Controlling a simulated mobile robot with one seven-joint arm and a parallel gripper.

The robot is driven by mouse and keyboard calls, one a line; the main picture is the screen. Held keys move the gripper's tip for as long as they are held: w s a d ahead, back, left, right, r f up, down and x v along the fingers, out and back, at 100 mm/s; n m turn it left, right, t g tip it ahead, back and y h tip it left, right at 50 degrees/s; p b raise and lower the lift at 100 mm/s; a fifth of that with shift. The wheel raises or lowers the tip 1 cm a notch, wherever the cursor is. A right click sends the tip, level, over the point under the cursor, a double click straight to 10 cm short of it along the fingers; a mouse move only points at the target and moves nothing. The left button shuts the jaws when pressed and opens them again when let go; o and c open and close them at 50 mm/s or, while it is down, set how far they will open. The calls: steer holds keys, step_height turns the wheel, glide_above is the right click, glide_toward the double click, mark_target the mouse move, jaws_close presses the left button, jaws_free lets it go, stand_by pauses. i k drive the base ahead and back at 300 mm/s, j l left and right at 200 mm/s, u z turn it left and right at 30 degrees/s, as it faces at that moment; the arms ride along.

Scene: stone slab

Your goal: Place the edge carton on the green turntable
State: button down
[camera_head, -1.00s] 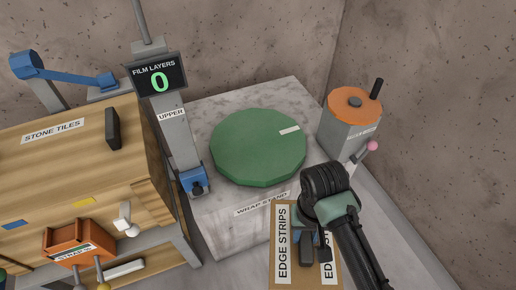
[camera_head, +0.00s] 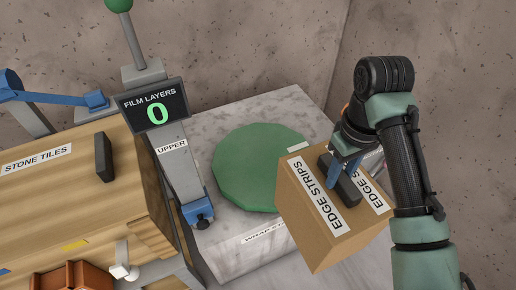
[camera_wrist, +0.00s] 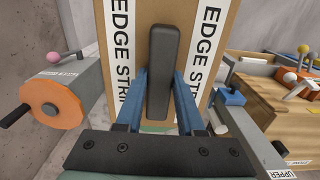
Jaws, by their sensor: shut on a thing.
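The edge carton (camera_head: 308,213) is a brown box with white EDGE STRIPS labels and a dark handle on top. My gripper (camera_head: 341,180) is shut on that handle and holds the carton up, slightly tilted, in front of and to the right of the turntable. In the wrist view the blue fingers (camera_wrist: 160,103) sit on both sides of the dark handle (camera_wrist: 163,70). The green turntable (camera_head: 250,165) lies on the marble wrap stand (camera_head: 240,235). The carton hides its right front part. The turntable is mostly hidden in the wrist view.
A grey post with a blue carriage (camera_head: 197,208) and a FILM LAYERS screen reading 0 (camera_head: 155,107) stands left of the turntable. A wooden STONE TILES crate (camera_head: 60,180) is at left. The orange crank wheel (camera_wrist: 50,105) shows in the wrist view. The turntable's visible top is empty.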

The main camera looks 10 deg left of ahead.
mark_target(264, 160)
steer(key=i+j, duration=0.9)
